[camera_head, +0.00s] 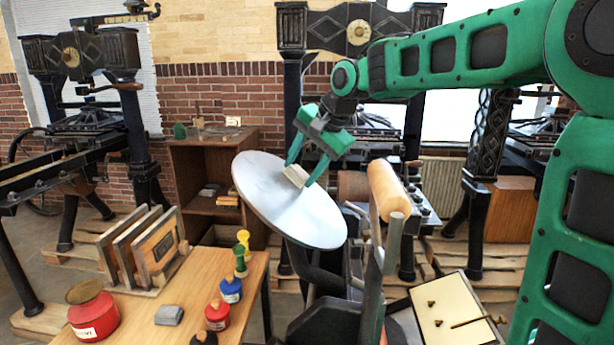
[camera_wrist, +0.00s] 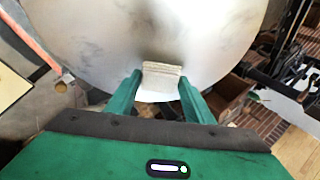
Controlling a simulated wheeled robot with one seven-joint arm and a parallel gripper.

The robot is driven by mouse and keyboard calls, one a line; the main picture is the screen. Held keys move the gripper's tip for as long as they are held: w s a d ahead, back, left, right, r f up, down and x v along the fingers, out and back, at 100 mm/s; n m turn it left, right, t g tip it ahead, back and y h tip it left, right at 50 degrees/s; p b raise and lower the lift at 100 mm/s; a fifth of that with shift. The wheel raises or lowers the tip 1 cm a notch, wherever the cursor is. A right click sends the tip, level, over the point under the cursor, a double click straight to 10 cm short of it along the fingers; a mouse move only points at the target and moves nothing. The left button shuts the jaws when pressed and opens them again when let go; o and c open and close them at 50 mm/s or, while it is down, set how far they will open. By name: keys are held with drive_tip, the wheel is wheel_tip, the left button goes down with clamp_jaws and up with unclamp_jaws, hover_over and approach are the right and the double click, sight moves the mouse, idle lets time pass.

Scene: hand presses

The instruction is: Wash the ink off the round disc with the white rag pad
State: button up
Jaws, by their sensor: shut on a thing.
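The round disc (camera_head: 275,205) is a pale grey, tilted plate on a dark press in the middle of the head view. It fills the top of the wrist view (camera_wrist: 100,50), with dark smudges on its surface, the darkest just beyond the pad. My gripper (camera_head: 302,170) is over the disc's right half, its green fingers shut on the white rag pad (camera_head: 296,174). In the wrist view the pad (camera_wrist: 161,77) sits between the fingertips (camera_wrist: 160,90), near the disc's edge. It appears to lie against the disc, but I cannot tell how firmly.
A wooden table (camera_head: 150,318) at front left holds a red tin (camera_head: 92,310), small ink bottles (camera_head: 231,289) and a rack of framed plates (camera_head: 143,245). A tan roller (camera_head: 388,190) stands right of the disc. A pale tray (camera_head: 455,310) lies at lower right.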

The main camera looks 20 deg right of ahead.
drive_tip(key=shift+w+a+r, duration=0.25)
drive_tip(key=shift+r, duration=0.1)
drive_tip(key=shift+d, duration=0.1)
drive_tip(key=s+d+f, duration=0.3)
drive_tip(key=shift+s+d+f, duration=0.75)
drive_tip(key=shift+s+f, duration=0.15)
drive_tip(key=shift+f, duration=0.1)
drive_tip(key=s+d+r, duration=0.1)
drive_tip(key=d+r, duration=0.3)
drive_tip(key=r, duration=0.1)
drive_tip(key=shift+s+r, duration=0.25)
drive_tip(key=shift+r, duration=0.15)
idle(0.5)
